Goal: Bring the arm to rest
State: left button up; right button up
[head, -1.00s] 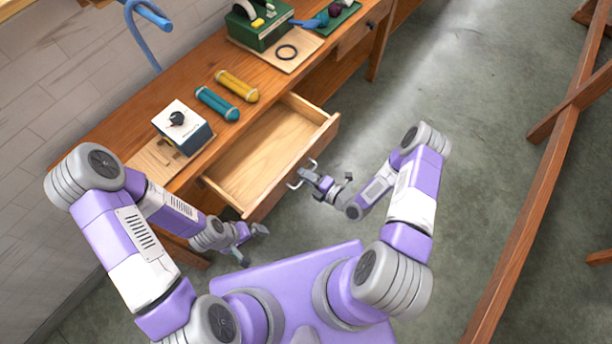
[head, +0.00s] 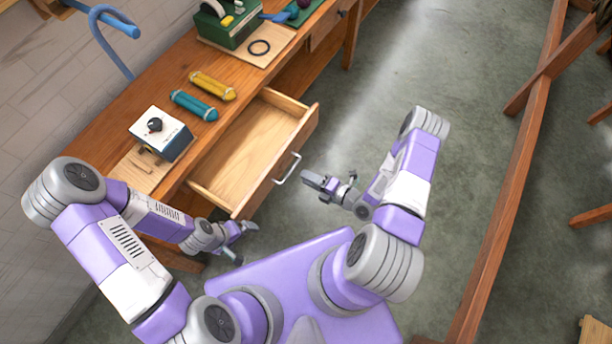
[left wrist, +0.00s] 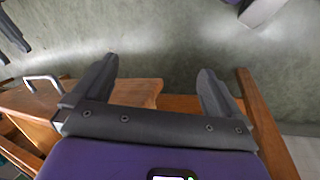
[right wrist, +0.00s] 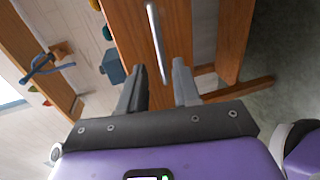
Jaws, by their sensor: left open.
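My left gripper (head: 245,241) is open and empty, low beside the bench by the near end of the open drawer (head: 213,196). The visible drawer floor is bare.
On the wooden bench (head: 165,93) stand a white and blue box with a black knob (head: 160,135), a teal skein (head: 194,106) and a yellow skein (head: 212,86). A green device (head: 228,27) is further back. A wooden frame (head: 520,190) stands right; floor (head: 460,130) between is clear.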

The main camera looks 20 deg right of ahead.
dwell(0.4)
jog(key=s+a+m+g+h, duration=0.2)
jog(key=s+m+g, duration=0.3)
jog(key=m, duration=0.9)
jog(key=s+a+m+g+h, duration=0.3)
jog(key=s+a+m+g, duration=0.2)
jog(key=m, duration=0.9)
jog(key=shift+a+g, duration=0.25)
jog(key=shift+g, duration=0.85)
